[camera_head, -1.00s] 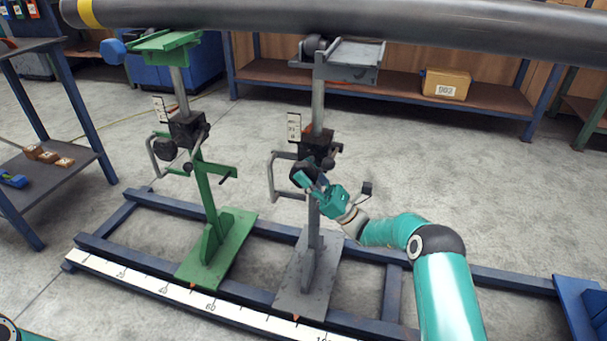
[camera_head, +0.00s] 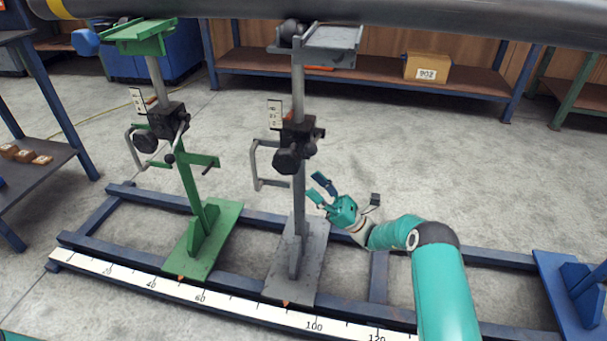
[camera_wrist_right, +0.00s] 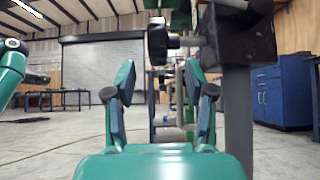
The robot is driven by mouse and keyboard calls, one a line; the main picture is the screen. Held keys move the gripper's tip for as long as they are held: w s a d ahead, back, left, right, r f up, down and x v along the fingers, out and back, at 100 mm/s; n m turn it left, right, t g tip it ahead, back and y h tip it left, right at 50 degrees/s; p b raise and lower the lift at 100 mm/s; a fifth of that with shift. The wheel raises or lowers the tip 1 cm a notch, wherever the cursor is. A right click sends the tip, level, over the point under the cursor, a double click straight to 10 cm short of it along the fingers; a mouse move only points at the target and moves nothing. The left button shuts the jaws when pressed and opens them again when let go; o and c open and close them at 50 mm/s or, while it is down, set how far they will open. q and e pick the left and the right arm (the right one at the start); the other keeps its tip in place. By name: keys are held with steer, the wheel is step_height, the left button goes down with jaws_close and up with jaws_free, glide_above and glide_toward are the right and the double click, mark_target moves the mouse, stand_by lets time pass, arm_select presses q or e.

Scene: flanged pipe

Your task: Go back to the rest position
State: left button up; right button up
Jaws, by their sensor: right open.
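My right gripper (camera_head: 318,188) is teal with dark pads. It is open and empty, just right of the grey stand's (camera_head: 298,190) post and below its black clamp knob (camera_head: 287,161). In the right wrist view the open fingers (camera_wrist_right: 160,105) stand apart, with the grey post (camera_wrist_right: 238,110) and a black knob close by on the right. The gripper appears clear of the knob in the head view. My left gripper is out of view.
A green stand (camera_head: 190,180) stands left of the grey one. Both are on a blue rail frame (camera_head: 120,238) with a scale (camera_head: 150,281). A dark pipe (camera_head: 400,15) lies across the top. A blue base (camera_head: 565,300) is at right; a shelf (camera_head: 40,175) is at left.

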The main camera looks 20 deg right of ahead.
steer(key=shift+v, duration=1.05)
steer(key=shift+a, duration=0.1)
